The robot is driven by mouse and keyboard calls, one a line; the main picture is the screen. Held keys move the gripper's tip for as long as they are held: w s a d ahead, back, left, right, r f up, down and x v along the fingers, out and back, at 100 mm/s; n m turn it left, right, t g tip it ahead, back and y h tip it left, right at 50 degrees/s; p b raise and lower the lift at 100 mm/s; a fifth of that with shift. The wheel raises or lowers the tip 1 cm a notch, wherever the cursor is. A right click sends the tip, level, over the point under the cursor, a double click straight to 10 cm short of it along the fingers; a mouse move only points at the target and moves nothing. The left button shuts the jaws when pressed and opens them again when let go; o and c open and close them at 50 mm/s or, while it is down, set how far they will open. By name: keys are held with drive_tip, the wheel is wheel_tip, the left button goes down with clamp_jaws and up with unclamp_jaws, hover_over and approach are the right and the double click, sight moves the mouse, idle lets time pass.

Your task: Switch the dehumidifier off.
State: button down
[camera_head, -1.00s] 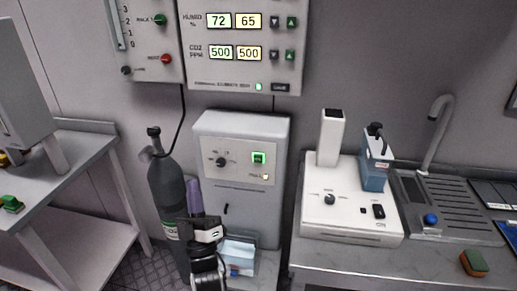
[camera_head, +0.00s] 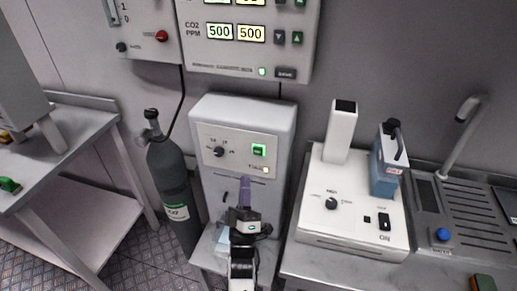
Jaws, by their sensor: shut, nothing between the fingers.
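The dehumidifier appears to be the pale grey box (camera_head: 222,109) against the wall in the head view. Its front panel has a dark knob (camera_head: 219,152), a lit green switch (camera_head: 259,150) and a small lamp (camera_head: 266,170) below the switch. My gripper (camera_head: 245,181) is in front of the box, with its purple fingers pointing up. It is shut and empty. Its tips appear below the switch and slightly left of it in the picture. The distance from the tips to the panel is hard to tell. My gripper and arm hide part of the box's lower front.
A dark gas cylinder (camera_head: 170,172) stands close at the left. A wall control panel (camera_head: 221,70) hangs above. A metal table (camera_head: 75,122) stands far left.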

drive_tip(key=b, duration=0.2)
approach(257, 148)
drive_tip(key=shift+s+r+x, duration=0.15)
drive_tip(key=shift+x, duration=0.7)
drive_tip(key=shift+s+r+x, duration=0.1)
drive_tip(key=shift+r+x, duration=0.05)
drive_tip(key=shift+x, duration=0.75)
drive_tip(key=shift+s+r+x, duration=0.15)
drive_tip(key=shift+x, duration=0.7)
drive_tip(key=shift+a, duration=0.2)
drive_tip(key=shift+w+d, duration=0.15)
drive_tip(key=shift+w, duration=0.25)
drive_tip(key=shift+w+d, duration=0.15)
drive_tip(key=shift+w, duration=0.3)
idle(0.5)
drive_tip(key=shift+s, duration=0.15)
drive_tip(key=shift+s+a, duration=0.3)
drive_tip(key=shift+s, duration=0.4)
drive_tip(key=shift+s, duration=0.1)
